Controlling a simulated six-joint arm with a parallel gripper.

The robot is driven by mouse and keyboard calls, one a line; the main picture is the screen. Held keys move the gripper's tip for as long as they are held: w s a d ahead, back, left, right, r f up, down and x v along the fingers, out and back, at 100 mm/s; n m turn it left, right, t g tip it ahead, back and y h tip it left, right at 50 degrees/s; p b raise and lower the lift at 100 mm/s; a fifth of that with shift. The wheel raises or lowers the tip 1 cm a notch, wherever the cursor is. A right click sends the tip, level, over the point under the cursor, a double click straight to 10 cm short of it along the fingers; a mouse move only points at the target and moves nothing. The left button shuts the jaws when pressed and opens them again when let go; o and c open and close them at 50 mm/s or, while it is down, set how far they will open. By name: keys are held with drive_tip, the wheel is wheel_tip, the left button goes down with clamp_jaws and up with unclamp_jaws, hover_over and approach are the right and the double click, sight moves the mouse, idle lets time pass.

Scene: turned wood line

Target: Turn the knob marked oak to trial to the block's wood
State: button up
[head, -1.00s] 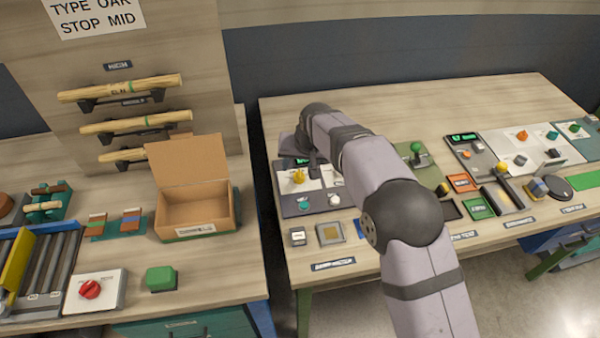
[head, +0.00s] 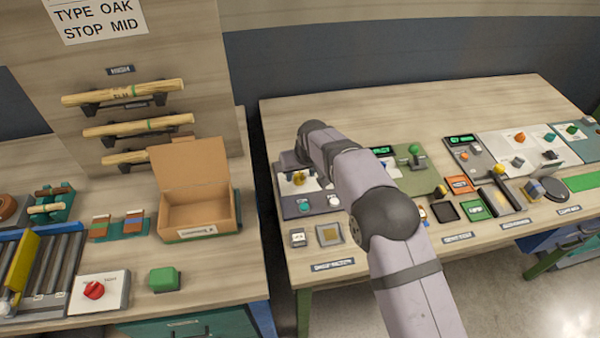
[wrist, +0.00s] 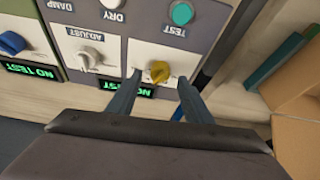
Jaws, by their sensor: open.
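A yellow knob (wrist: 159,72) sits on a white plate of the grey panel (wrist: 205,38), beside a partly hidden green "NO" display. My gripper (wrist: 158,79) is open, with one finger on each side of the yellow knob. I cannot tell whether either finger touches it. In the head view the yellow knob (head: 297,178) is partly covered by my arm, and the fingers are not clear there. No oak mark on the knob is readable. A small brown block (head: 331,233) lies on a grey plate in front of the panel.
A grey knob marked ADJUST (wrist: 90,58), a teal TEST button (wrist: 182,13) and a white DRY button (wrist: 111,3) are close by. An open cardboard box (head: 197,210) stands on the left bench. A wall sign (head: 95,18) reads TYPE OAK STOP MID.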

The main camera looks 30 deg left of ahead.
sight(299, 178)
drive_tip(key=shift+p+x, duration=0.35)
drive_tip(key=shift+x, duration=0.95)
drive_tip(key=c, duration=1)
